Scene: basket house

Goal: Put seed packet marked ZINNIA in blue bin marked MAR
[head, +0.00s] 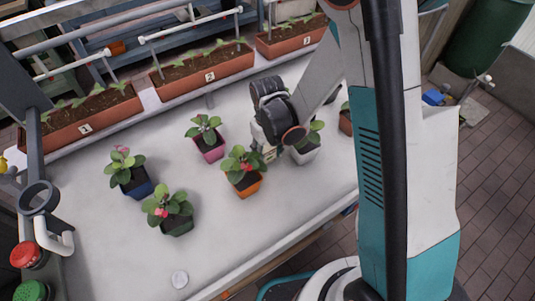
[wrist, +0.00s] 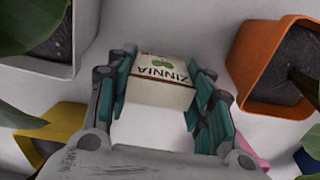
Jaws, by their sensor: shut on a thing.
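The seed packet marked ZINNIA (wrist: 163,78) is cream with dark lettering and a green leaf print. My gripper (wrist: 163,92) is shut on it, with a teal finger on each side. In the head view my gripper (head: 268,145) is low over the pale table, between the orange pot (head: 245,187) and the white pot (head: 305,154). The packet is mostly hidden there by my wrist. I cannot tell whether the packet touches the table. I cannot make out a blue bin marked MAR in either view.
Several potted plants stand around my gripper, including a pink pot (head: 210,151), a green pot (head: 177,224) and a blue pot (head: 139,188). Numbered planters (head: 205,74) line the back edge. A small blue object (head: 433,97) lies at right.

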